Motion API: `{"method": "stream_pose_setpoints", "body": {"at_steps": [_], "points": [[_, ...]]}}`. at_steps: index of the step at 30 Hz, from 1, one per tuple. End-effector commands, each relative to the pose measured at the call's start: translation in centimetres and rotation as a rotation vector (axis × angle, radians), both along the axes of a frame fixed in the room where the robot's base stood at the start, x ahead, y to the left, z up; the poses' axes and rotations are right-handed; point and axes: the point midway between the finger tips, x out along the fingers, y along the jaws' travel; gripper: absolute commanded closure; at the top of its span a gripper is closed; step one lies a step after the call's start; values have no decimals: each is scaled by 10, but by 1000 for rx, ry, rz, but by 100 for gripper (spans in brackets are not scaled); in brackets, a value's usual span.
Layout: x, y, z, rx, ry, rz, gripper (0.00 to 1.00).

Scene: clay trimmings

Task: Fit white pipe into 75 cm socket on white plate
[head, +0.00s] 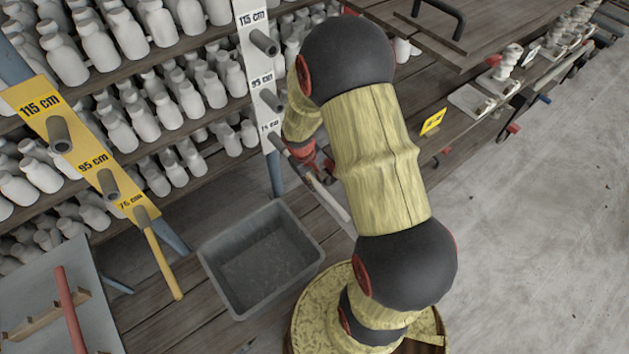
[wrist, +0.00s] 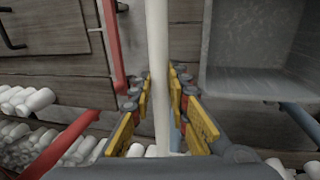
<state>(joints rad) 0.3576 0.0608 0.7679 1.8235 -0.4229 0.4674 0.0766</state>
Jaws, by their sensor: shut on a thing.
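The white plate (head: 258,72) stands upright by the shelves, with grey sockets labelled 115 cm, 95 cm and 75 cm from top to bottom. The 75 cm socket (head: 275,140) is at its lower end, just left of my gripper (head: 308,163). My gripper, also in the wrist view (wrist: 161,112), is shut on the white pipe (wrist: 157,50), which runs lengthwise between its yellow finger pads. In the head view the white pipe (head: 330,202) slopes down right from the gripper, partly behind my arm. I cannot tell whether its far end touches or enters the socket.
A yellow plate (head: 88,150) at left has matching sockets; a yellow pipe (head: 165,262) extends from its lowest one. A grey bin (head: 222,278) sits below the white plate. Shelves of white bottles (head: 125,35) fill the back. A red pipe (head: 70,308) is at lower left. Floor at right is clear.

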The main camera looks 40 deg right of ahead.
Motion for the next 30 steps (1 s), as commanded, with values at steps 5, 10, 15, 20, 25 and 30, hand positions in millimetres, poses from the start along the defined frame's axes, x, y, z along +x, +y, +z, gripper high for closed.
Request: {"method": "stream_pose_setpoints", "body": {"at_steps": [5, 10, 15, 20, 25, 30], "points": [[4, 0, 0, 0, 0, 0, 100], [8, -1, 1, -1, -1, 0, 100], [12, -1, 1, -1, -1, 0, 100], [16, -1, 0, 0, 0, 1, 100], [19, -1, 0, 0, 0, 1, 100], [24, -1, 0, 0, -1, 0, 100]]}}
